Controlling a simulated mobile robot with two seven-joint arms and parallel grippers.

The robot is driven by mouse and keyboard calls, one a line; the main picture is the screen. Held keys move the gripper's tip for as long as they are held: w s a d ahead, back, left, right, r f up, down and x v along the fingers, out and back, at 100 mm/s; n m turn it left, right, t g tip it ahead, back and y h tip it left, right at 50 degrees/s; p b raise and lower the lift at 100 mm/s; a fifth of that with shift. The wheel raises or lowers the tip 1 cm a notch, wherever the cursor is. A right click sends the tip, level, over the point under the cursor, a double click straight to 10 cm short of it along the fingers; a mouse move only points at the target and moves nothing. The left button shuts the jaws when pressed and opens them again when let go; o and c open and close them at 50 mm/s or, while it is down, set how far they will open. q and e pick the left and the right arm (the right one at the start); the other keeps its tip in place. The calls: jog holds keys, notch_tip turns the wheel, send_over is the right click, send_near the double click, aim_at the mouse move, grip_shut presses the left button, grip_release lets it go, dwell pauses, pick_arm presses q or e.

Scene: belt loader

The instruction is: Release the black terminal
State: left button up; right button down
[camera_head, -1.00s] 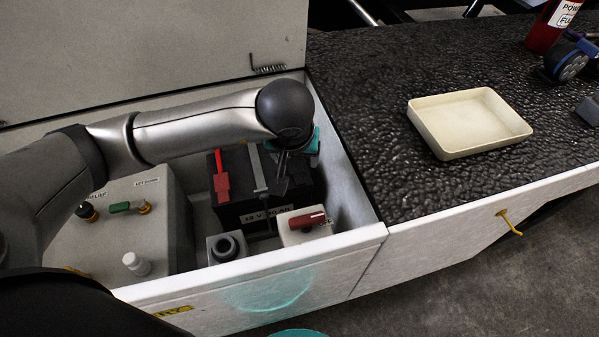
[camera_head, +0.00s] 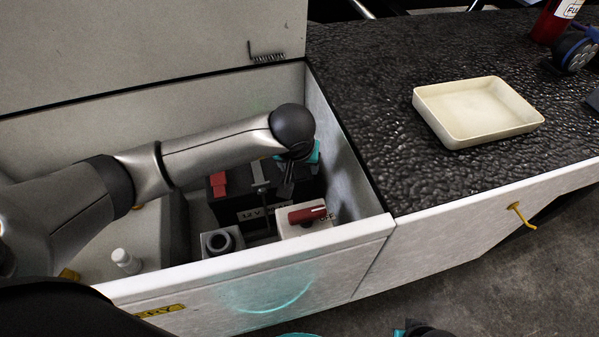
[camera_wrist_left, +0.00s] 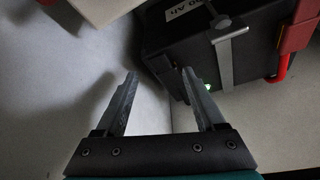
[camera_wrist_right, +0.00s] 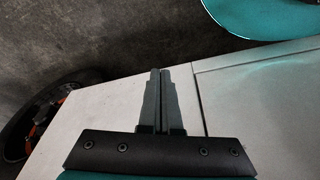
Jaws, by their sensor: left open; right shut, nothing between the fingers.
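The black battery (camera_head: 255,207), marked 12 V, sits in the open compartment. It also shows in the left wrist view (camera_wrist_left: 268,62). A red terminal part (camera_head: 218,183) is on its left and a grey hold-down strap (camera_head: 261,173) crosses its top. My left gripper (camera_head: 287,186) is over the battery's right end. I cannot pick out the black terminal clearly from the dark battery and fingers. My right gripper (camera_wrist_right: 160,72) is shut and empty outside the compartment.
A red switch handle (camera_head: 307,214) on a white block and a grey socket (camera_head: 220,242) stand in front of the battery. The compartment's right wall (camera_head: 345,155) is close to my left gripper. A cream tray (camera_head: 490,139) sits on the black textured top.

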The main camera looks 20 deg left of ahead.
aim_at(300, 174)
pick_arm(q)
jog(key=shift+b+x, duration=0.55)
jog(key=shift+x, duration=1.05)
pick_arm(e)
jog(key=shift+w+a+r, duration=0.1)
jog(key=shift+w+r, duration=0.25)
jog(key=shift+r, duration=0.35)
jog(key=shift+w+r, duration=0.3)
jog(key=shift+r, duration=0.4)
pick_arm(q)
jog(key=shift+c, duration=0.3)
jog(key=shift+d, duration=0.1)
grip_shut()
jog(key=shift+s, duration=0.1)
